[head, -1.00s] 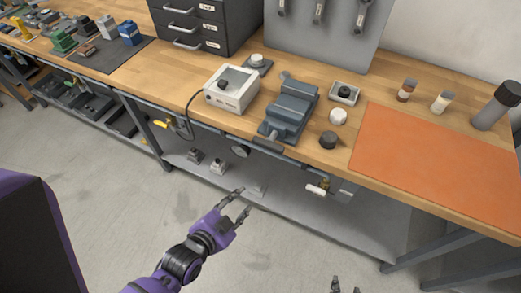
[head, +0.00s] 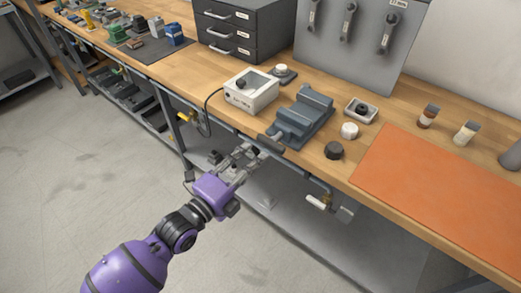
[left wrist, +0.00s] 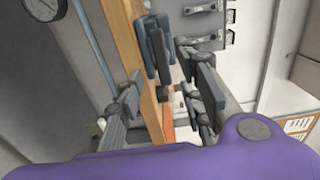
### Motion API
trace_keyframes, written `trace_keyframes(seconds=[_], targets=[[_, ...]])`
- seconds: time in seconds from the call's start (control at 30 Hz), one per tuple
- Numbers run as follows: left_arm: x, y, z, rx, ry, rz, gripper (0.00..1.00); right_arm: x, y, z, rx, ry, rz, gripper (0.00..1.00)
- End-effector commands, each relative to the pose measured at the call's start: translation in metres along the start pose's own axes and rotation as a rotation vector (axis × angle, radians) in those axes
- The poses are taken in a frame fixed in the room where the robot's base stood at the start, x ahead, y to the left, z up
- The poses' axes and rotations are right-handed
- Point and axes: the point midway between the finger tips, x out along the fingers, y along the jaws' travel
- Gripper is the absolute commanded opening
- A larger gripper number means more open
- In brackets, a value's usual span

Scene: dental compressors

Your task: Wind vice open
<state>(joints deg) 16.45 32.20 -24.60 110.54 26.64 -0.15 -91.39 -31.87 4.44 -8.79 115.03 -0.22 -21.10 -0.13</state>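The blue-grey vice (head: 303,115) is fixed at the front edge of the workbench. Its dark handle (head: 270,145) sticks out over the edge. My left gripper (head: 249,160) is just in front of and to the left of the handle, at about bench-edge height. Its fingers are apart with nothing seen between them; I cannot tell whether a fingertip touches the handle. In the left wrist view the open fingers (left wrist: 163,100) frame the wooden bench edge, with blue-grey parts, probably the vice, beyond them. My right gripper is not in view.
A white box (head: 250,91) with a cable stands left of the vice. A black knob (head: 334,150), a white knob (head: 349,130) and an orange mat (head: 430,185) lie to the right. A white-handled valve (head: 317,202) hangs below the bench edge.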

Motion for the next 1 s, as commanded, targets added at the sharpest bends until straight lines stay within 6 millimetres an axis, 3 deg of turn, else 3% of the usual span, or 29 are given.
trace_keyframes(seconds=[0.6, 0.93, 1.0], targets=[[0.075, -0.004, 0.000, 0.014, 0.003, -0.008, 0.34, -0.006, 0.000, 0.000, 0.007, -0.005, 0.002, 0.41], [0.080, -0.003, 0.000, 0.014, 0.003, -0.005, 0.34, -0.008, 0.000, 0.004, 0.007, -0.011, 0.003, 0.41], [0.080, -0.003, 0.000, 0.014, 0.003, -0.005, 0.27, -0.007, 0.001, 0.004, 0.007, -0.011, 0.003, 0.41]])
